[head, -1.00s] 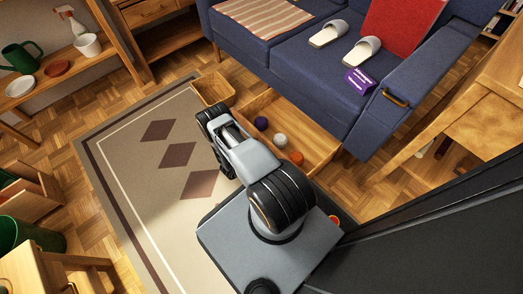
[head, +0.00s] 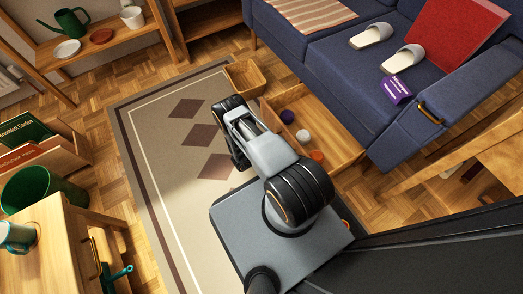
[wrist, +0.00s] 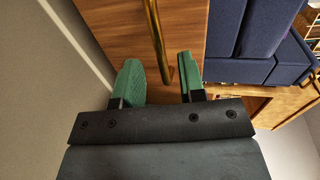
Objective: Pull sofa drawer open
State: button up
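The sofa drawer (head: 343,149) is a wooden box pulled out from under the blue sofa (head: 335,55). A brass bar handle (wrist: 154,32) on a wooden panel (wrist: 115,28) runs down between the fingers, with no clear contact. The gripper is hidden in the head view.
A wicker-like basket (head: 243,75) stands beside the drawer. A patterned rug (head: 165,150) lies clear at left. A wooden cabinet (head: 60,240) and green bin (head: 40,190) stand at lower left.

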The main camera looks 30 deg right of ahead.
jog(key=p+v, duration=0.1)
jog(key=v, duration=0.8)
jog(key=shift+p, duration=0.35)
